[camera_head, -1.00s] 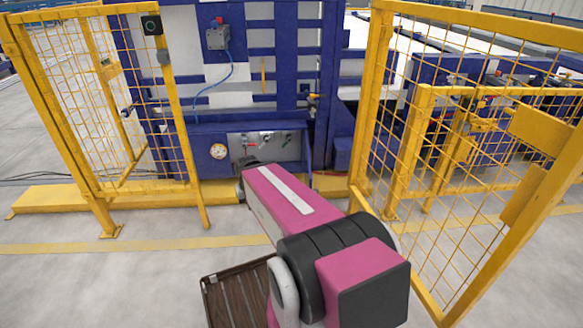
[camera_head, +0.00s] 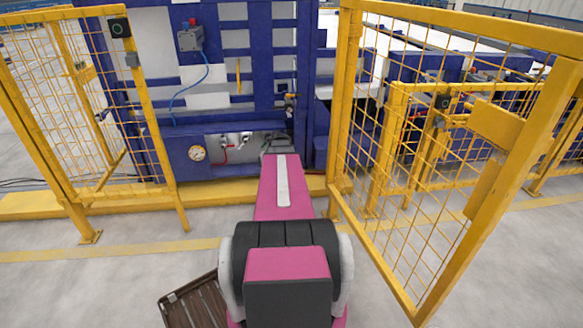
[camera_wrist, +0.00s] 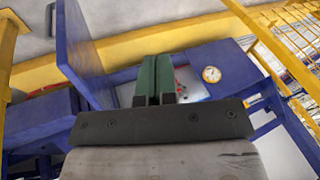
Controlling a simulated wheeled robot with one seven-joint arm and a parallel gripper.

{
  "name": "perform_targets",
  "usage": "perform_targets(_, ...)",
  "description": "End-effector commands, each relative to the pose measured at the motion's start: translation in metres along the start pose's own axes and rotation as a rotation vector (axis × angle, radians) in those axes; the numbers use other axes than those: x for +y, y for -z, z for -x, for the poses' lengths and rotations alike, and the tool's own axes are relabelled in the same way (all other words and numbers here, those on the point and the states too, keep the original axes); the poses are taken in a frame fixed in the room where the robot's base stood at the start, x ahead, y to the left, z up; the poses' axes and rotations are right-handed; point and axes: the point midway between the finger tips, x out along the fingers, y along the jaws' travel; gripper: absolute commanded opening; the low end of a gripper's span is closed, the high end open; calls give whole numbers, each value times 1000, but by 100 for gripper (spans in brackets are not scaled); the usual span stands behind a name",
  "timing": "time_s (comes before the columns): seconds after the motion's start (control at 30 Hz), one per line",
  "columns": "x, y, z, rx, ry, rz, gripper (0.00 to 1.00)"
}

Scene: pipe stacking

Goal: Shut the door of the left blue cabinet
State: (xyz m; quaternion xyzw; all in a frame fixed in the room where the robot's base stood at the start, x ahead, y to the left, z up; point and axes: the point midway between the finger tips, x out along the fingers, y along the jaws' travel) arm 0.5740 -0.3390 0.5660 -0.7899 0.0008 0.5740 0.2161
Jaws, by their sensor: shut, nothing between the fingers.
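The blue cabinet (camera_head: 172,150) stands low at the back, with a gauge and several valves on its front. The cabinet also shows in the wrist view (camera_wrist: 232,72), turned over, with the gauge at right. A flat blue panel (camera_wrist: 78,42), which looks like its open door, stands out at the upper left of the wrist view, left of my gripper. My gripper (camera_wrist: 158,62) has green fingers, shut and empty, in front of the cabinet's valve area. They look apart from the panel. In the head view my arm hides the gripper and the panel cannot be made out.
A yellow mesh fence (camera_head: 80,110) stands at left. A yellow mesh gate (camera_head: 440,150) stands at right, close beside my arm. A yellow floor beam (camera_head: 125,203) runs along the cabinet's foot. A brown slatted pallet (camera_head: 195,302) lies at the lower left. Bare floor shows between fence and arm.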

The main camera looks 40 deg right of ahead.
Motion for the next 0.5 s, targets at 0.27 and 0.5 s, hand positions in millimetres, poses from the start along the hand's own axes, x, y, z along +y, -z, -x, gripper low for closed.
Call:
perform_targets(0.27, 128, 33, 43, 155, 38, -83, 0)
perform_targets(0.5, 194, 38, 72, 244, 49, -118, 0)
